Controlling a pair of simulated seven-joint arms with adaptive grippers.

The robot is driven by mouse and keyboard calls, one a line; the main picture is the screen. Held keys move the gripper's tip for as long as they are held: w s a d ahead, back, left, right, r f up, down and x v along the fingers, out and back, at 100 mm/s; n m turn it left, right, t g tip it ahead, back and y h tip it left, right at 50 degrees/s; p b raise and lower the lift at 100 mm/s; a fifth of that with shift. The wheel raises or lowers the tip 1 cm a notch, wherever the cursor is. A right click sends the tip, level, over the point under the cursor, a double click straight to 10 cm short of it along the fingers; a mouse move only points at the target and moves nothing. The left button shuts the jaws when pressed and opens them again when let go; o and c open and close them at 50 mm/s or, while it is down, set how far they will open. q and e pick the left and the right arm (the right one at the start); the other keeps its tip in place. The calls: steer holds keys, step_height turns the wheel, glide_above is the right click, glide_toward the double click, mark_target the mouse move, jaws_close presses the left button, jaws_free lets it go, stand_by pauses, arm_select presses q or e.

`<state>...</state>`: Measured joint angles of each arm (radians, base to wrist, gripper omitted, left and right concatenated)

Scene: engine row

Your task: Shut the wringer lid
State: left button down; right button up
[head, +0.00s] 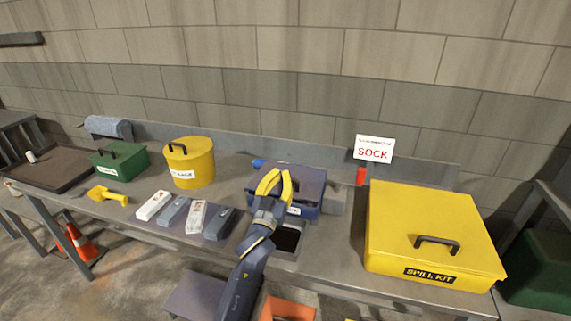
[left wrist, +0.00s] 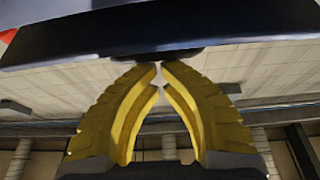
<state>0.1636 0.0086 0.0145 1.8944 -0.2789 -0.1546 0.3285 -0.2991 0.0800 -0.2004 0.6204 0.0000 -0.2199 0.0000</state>
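The wringer seems to be the dark blue unit on the bench, with a blue-grey lid panel (head: 308,182) at its top and a white label low on its front. My left gripper (head: 280,172) is in front of this panel and covers part of it. A dark slab, probably the lid (left wrist: 150,30), spans the top of the left wrist view, just beyond the fingertips (left wrist: 160,66). The yellow fingertips come together with nothing visible between them. Contact with the slab and the lid's exact angle are unclear. My right gripper is not in view.
A dark opening (head: 287,239) lies in front of the wringer. A yellow spill kit box (head: 425,225) stands to the right, near a red item (head: 361,175). To the left are several small grey and white cases, a yellow bucket (head: 190,160) and a green box (head: 125,163).

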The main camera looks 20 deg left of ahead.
arm_select(q)
steer(key=shift+s+f, duration=0.2)
steer(key=shift+f, duration=0.45)
steer(key=shift+s+f, duration=0.2)
steer(key=shift+f, duration=0.4)
steer(key=shift+r, duration=0.1)
